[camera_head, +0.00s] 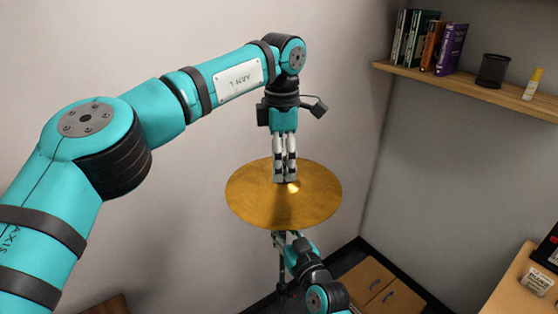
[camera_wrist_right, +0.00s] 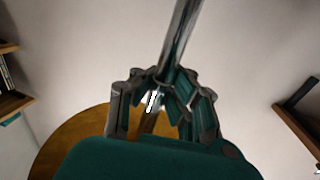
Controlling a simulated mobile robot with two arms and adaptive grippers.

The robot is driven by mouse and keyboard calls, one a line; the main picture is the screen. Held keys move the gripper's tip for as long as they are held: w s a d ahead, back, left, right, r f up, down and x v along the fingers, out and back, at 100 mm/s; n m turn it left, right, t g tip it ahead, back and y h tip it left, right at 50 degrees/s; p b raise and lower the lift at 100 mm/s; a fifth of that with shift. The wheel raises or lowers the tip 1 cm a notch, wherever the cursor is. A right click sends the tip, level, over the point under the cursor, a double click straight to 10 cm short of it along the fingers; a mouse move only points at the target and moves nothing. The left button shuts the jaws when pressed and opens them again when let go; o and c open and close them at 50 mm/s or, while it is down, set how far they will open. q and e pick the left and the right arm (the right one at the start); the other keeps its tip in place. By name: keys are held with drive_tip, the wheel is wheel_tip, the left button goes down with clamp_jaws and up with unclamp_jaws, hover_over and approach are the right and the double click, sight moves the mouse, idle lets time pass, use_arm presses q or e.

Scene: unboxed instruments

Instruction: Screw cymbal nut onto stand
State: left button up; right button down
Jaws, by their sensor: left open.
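The gold cymbal (camera_head: 250,207) sits level on its stand below my left gripper. My left gripper (camera_head: 286,181) points straight down at the cymbal's centre, its fingers open a little and close together in the picture. The nut and the stand's top are hidden at the fingertips. My right gripper (camera_head: 286,238) is under the cymbal. In the right wrist view its fingers (camera_wrist_right: 165,82) close in around the stand's metal rod (camera_wrist_right: 182,38). The brown disc behind them looks like the cymbal's underside (camera_wrist_right: 75,140). The stand's lower pole (camera_head: 281,272) is partly hidden by my right arm.
A wall shelf (camera_head: 470,88) at upper right holds books (camera_head: 430,42), a black mesh cup (camera_head: 493,70) and a yellow-capped bottle (camera_head: 533,84). A wooden cabinet (camera_head: 375,290) and a desk edge (camera_head: 510,285) are at lower right. Air around the cymbal's right side is clear.

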use_arm(q)
drive_tip(key=r, duration=0.6)
drive_tip(key=shift+w+a+r, duration=0.2)
drive_tip(key=shift+w+r, duration=0.15)
drive_tip(key=shift+r, duration=0.05)
use_arm(e)
drive_tip(key=shift+d+r, duration=0.15)
use_arm(q)
drive_tip(key=shift+s+d+r, duration=0.1)
drive_tip(key=shift+s+d, duration=0.05)
drive_tip(key=shift+s, duration=0.05)
use_arm(e)
drive_tip(key=c, duration=1.6)
unclamp_jaws()
drive_tip(key=shift+s+d, duration=0.1)
drive_tip(key=shift+s, duration=0.05)
drive_tip(key=shift+c, duration=0.2)
drive_tip(key=shift+o, duration=1.4)
drive_tip(key=shift+s+d+r, duration=0.15)
drive_tip(key=shift+s+r, duration=0.05)
drive_tip(key=shift+s, duration=0.05)
use_arm(q)
drive_tip(key=shift+s, duration=0.15)
use_arm(e)
drive_tip(key=v, duration=1.1)
drive_tip(key=shift+s, duration=0.4)
